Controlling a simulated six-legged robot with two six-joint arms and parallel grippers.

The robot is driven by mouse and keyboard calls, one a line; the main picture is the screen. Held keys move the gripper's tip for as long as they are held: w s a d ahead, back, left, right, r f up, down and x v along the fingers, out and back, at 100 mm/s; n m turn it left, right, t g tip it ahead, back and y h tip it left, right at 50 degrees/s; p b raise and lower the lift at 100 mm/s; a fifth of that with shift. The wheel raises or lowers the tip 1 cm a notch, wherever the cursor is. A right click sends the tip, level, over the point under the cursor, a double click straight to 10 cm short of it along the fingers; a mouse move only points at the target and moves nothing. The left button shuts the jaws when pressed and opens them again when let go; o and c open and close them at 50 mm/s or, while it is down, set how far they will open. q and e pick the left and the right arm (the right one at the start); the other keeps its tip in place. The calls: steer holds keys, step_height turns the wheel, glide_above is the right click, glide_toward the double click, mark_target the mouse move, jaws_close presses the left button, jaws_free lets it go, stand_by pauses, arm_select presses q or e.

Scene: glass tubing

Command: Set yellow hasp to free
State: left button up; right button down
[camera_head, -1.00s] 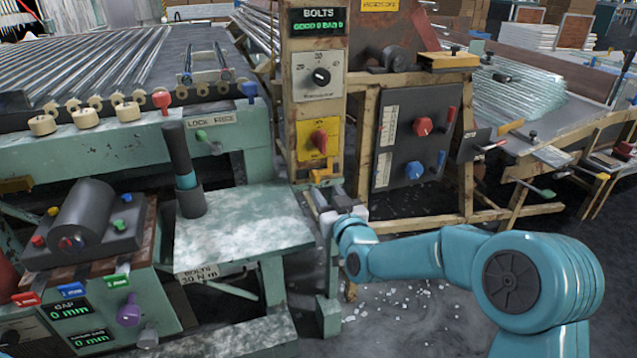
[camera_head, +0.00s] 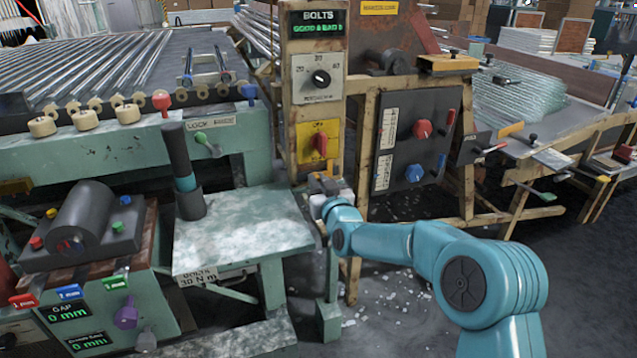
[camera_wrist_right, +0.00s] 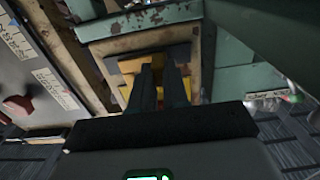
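The yellow hasp sits low on the wooden post, below the red rotary switch (camera_head: 320,145) on its yellow plate. In the right wrist view the yellow hasp (camera_wrist_right: 127,82) shows behind and beside the dark fingers of my right gripper (camera_wrist_right: 161,72). The fingers are close together with a narrow gap and reach to the hasp. I cannot tell whether they grip it. The hasp's setting cannot be read. My left gripper is not in view.
A grey panel (camera_head: 437,102) with a red knob (camera_head: 422,129) and blue knob (camera_head: 414,173) stands close right of the post. A green bench (camera_head: 250,235) with a dark upright handle (camera_head: 178,155) is at left. Floor with white fragments (camera_head: 405,285) lies below.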

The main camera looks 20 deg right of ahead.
mark_target(301, 176)
steer(key=shift+a, duration=0.1)
steer(key=a, duration=0.2)
steer(key=shift+a, duration=0.35)
steer(key=c, duration=1.4)
jaws_free()
steer(key=shift+r, duration=0.1)
steer(key=shift+o, duration=1.4)
steer(key=shift+a, duration=0.1)
steer(key=s+p, duration=0.1)
steer(key=s, duration=1.5)
steer(key=shift+s+d, duration=0.15)
steer(key=shift+d, duration=0.25)
